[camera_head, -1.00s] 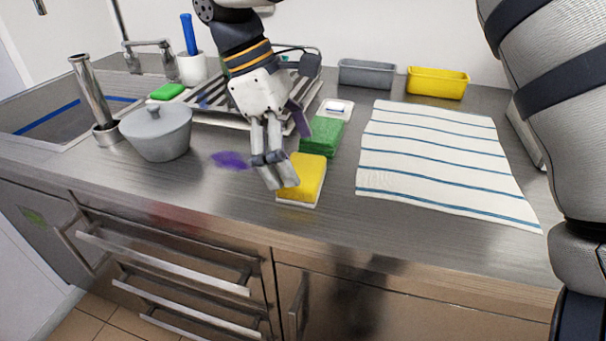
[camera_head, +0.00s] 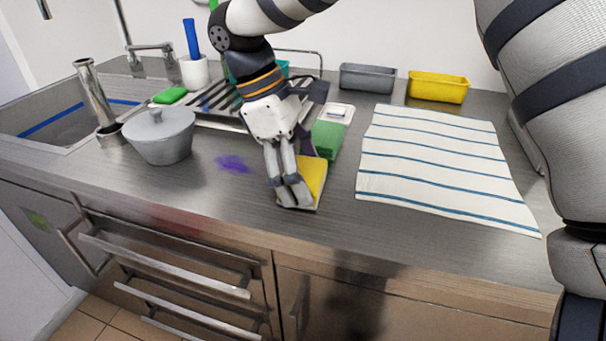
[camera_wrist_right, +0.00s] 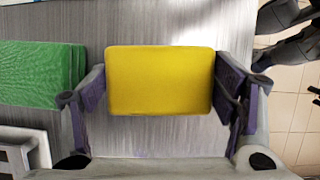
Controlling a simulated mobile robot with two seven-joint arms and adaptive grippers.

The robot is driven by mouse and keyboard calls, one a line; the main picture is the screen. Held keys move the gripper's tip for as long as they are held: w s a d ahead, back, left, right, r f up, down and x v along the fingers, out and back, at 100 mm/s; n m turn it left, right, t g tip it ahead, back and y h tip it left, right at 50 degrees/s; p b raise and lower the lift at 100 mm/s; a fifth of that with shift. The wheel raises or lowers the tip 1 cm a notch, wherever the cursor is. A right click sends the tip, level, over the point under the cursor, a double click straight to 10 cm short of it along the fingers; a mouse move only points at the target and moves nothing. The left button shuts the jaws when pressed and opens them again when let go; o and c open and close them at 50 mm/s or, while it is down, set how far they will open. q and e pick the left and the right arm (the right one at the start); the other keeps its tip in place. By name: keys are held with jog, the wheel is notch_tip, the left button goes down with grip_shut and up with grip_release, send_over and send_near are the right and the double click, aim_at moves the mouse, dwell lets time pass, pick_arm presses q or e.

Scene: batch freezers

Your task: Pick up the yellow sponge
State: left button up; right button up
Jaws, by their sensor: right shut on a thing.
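The yellow sponge (camera_head: 315,176) lies near the front edge of the steel counter, on a thin pale base. My right gripper (camera_head: 291,193) is down over it and hides its left part in the head view. In the right wrist view the sponge (camera_wrist_right: 160,80) sits between the two fingers of the right gripper (camera_wrist_right: 163,98), one at each short side. The gripper is shut on it. I cannot see a clear gap below the sponge. My left gripper is not in view.
A green sponge (camera_head: 326,140) lies just behind the yellow one. A striped towel (camera_head: 440,165) is to the right, a lidded grey pot (camera_head: 160,138) and a purple stain (camera_head: 232,164) to the left. Grey (camera_head: 367,77) and yellow bins (camera_head: 438,86) stand at the back.

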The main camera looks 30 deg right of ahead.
aim_at(311, 173)
notch_tip(311, 173, up, 3)
jog(key=shift+a+r, duration=0.1)
jog(key=shift+r, duration=0.05)
jog(key=s+a+r, duration=0.1)
jog(key=a+r, duration=0.1)
jog(key=r, duration=0.1)
jog(key=s+a+r+p, duration=0.1)
jog(key=r, duration=0.1)
jog(key=shift+s+a, duration=0.1)
jog(key=shift+s, duration=0.2)
jog(key=s+a+r, duration=0.4)
jog(key=s+a, duration=0.2)
jog(key=a, duration=0.1)
jog(key=shift+a+r, duration=0.15)
jog(key=shift+a, duration=0.2)
jog(key=o, duration=0.4)
jog(key=c, duration=0.5)
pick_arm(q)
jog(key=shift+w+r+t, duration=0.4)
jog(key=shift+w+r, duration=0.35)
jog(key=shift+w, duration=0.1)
pick_arm(e)
jog(key=shift+w+d, duration=0.1)
